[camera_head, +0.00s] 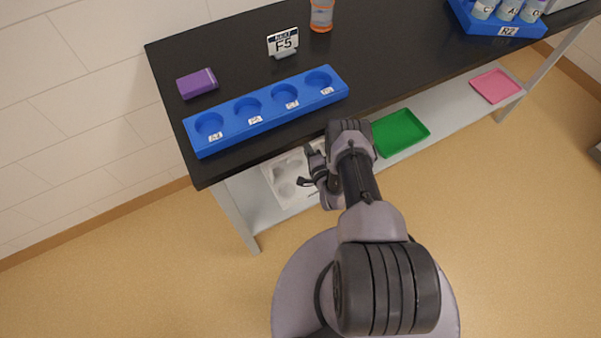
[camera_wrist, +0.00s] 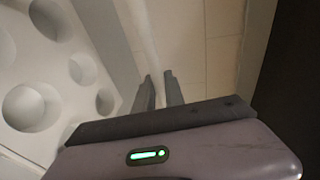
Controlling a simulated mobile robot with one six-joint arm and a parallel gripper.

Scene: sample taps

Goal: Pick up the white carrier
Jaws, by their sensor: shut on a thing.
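The white carrier (camera_head: 283,187) is a pale tray with round wells, on the lower shelf under the table's front edge; my arm covers its right part. In the wrist view the carrier (camera_wrist: 56,95) fills the left side, with several round wells. My gripper (camera_wrist: 158,76) is at the carrier's side, its two fingers close together with a narrow gap. It is shut on the carrier, though the exact contact is hard to see.
The black table (camera_head: 225,65) carries a blue four-hole rack (camera_head: 270,107), a purple box (camera_head: 197,83), an F5 sign (camera_head: 283,42) and an orange-banded bottle (camera_head: 321,15). Another blue rack (camera_head: 490,27) holds bottles. A green tray (camera_head: 400,133) and pink tray (camera_head: 496,86) lie on the lower shelf.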

